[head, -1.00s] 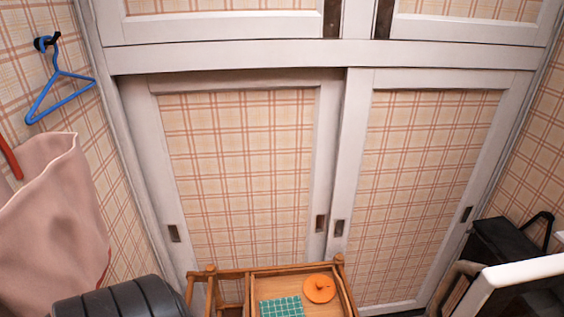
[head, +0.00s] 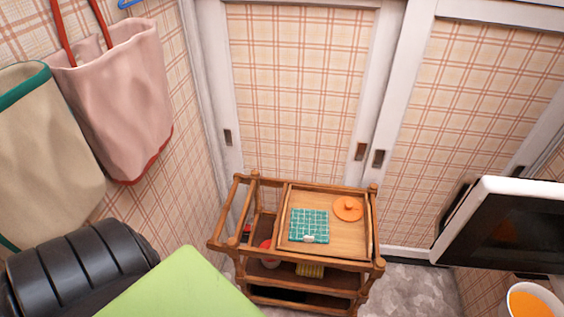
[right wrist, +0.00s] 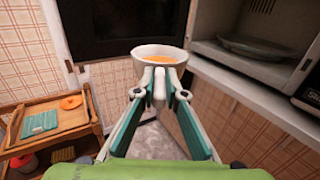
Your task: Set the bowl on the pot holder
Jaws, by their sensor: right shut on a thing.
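A white bowl (right wrist: 143,51) with orange contents is held in my right gripper (right wrist: 160,76), whose fingers are closed on its near rim. The bowl looks about upright in the right wrist view. It also shows in the head view (head: 527,303), cut off at the lower right corner. The pot holder (head: 309,226) is a teal checked square lying flat on the tray on top of a wooden cart. It also shows in the right wrist view (right wrist: 40,123), left of the bowl and well apart from it. My left gripper is in neither view.
An orange knobbed lid (head: 347,208) lies beside the pot holder on the wooden tray (head: 328,251). The cart (head: 376,266) has raised rails. A microwave's open door (head: 510,235) stands at right; a plate (right wrist: 262,46) sits inside. Bags (head: 120,110) hang left.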

